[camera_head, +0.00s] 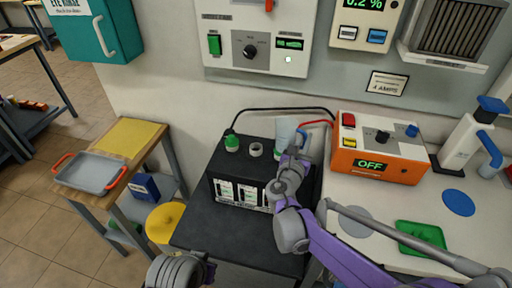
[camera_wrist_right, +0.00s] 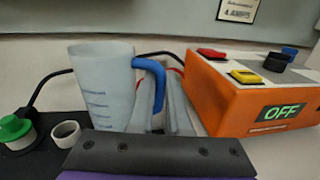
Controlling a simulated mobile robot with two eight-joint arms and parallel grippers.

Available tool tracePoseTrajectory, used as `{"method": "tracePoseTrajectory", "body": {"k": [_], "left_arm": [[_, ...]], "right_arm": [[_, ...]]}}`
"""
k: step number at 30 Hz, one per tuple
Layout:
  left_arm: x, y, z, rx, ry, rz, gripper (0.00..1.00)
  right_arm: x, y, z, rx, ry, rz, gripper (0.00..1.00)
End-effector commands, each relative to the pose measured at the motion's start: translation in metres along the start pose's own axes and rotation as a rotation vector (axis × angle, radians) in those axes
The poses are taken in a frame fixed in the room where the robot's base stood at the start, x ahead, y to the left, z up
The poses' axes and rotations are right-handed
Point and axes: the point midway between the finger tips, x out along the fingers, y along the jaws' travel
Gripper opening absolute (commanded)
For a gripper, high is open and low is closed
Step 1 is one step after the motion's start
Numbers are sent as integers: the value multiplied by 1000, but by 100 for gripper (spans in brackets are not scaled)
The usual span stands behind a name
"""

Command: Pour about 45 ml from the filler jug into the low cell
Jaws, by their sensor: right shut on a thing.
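The filler jug (camera_head: 285,130) is translucent pale blue with a blue handle and stands about upright over the right back of the black battery (camera_head: 262,171). In the right wrist view the jug (camera_wrist_right: 103,85) shows graduation marks; its liquid level is unclear. My right gripper (camera_head: 296,150) is shut on the jug's handle (camera_wrist_right: 153,78). The battery's front has several cell windows (camera_head: 246,194), too small to read. On top are a green cap (camera_head: 232,143) and, right of it, an open pale filler ring (camera_head: 255,149), left of the jug. My left gripper's fingers are not visible.
An orange charger (camera_head: 382,148) reading OFF stands close right of the jug, with black and red cables nearby. A white bottle (camera_head: 461,143) and a green tray (camera_head: 421,237) are farther right. A grey tray (camera_head: 91,173) sits on the left side table.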

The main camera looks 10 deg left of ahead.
Motion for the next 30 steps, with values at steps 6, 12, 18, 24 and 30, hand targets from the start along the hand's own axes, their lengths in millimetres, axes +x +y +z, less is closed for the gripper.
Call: {"method": "tracePoseTrajectory", "body": {"k": [6, 12, 18, 24, 30], "left_arm": [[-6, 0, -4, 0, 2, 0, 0], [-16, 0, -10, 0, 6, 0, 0], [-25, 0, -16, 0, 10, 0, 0], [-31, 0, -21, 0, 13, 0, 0], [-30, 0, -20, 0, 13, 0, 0]], "right_arm": [[0, 0, 9, 0, -1, 0, 0], [0, 1, 25, 1, -1, 0, 0], [0, 1, 40, 1, -1, 0, 0], [0, 1, 51, 0, -1, 0, 0], [0, 1, 50, 0, 0, 0, 0]]}}
